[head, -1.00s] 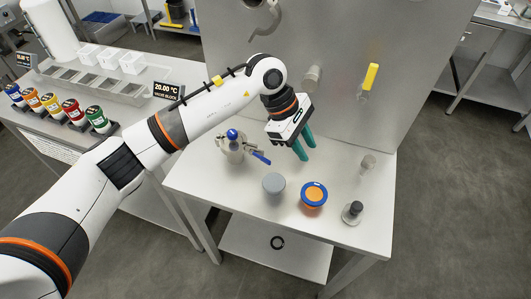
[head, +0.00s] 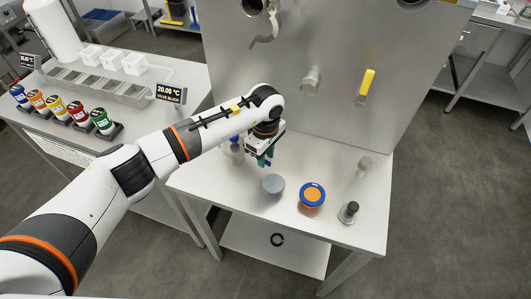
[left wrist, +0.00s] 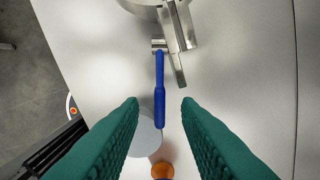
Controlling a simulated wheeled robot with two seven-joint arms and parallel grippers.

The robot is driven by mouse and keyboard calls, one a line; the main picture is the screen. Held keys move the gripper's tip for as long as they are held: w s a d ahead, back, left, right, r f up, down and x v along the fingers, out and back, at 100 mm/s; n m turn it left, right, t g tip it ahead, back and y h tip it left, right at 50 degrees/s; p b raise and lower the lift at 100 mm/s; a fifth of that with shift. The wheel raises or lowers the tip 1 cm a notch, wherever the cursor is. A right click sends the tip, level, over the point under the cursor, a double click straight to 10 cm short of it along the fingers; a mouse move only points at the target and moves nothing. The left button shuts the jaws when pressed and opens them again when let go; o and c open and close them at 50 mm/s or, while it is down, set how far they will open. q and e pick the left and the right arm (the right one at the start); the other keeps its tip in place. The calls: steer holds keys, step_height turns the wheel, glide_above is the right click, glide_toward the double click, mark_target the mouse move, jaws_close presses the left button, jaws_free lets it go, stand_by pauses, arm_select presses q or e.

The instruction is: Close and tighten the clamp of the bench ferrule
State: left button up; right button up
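The bench ferrule (head: 233,152) stands on the steel table, mostly hidden behind my arm and gripper in the head view. In the left wrist view its round metal body and clamp (left wrist: 150,5) show at the top. A flat metal arm and the blue handle (left wrist: 160,92) of the clamp point down from it. My left gripper (head: 263,161) is above the table beside the ferrule, with green fingers apart. In the left wrist view the gripper (left wrist: 160,103) has the blue handle lying between its fingers, apparently not touching either. My right gripper is out of view.
On the table are a grey round lid (head: 273,184), a blue-rimmed orange cup (head: 312,195), a black-knobbed metal piece (head: 348,211) and a small metal cylinder (head: 364,165). The steel tank wall (head: 330,70) with a yellow-handled valve (head: 366,82) stands behind.

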arm_select(q)
steer(key=shift+f, duration=0.45)
steer(key=shift+c, duration=0.3)
jaws_close()
steer(key=n+b, duration=0.1)
steer(key=b, duration=0.1)
steer(key=w+n+b, duration=0.1)
steer(key=b, duration=0.2)
steer(key=shift+d+f, duration=0.25)
steer(key=shift+f, duration=0.05)
steer(key=shift+w+r+n+b, duration=0.15)
steer(key=shift+r+n+b, duration=0.1)
steer(key=shift+n+b, duration=0.35)
steer(key=shift+r, duration=0.1)
steer(key=shift+o, duration=0.3)
jaws_free()
steer(key=shift+d, duration=0.1)
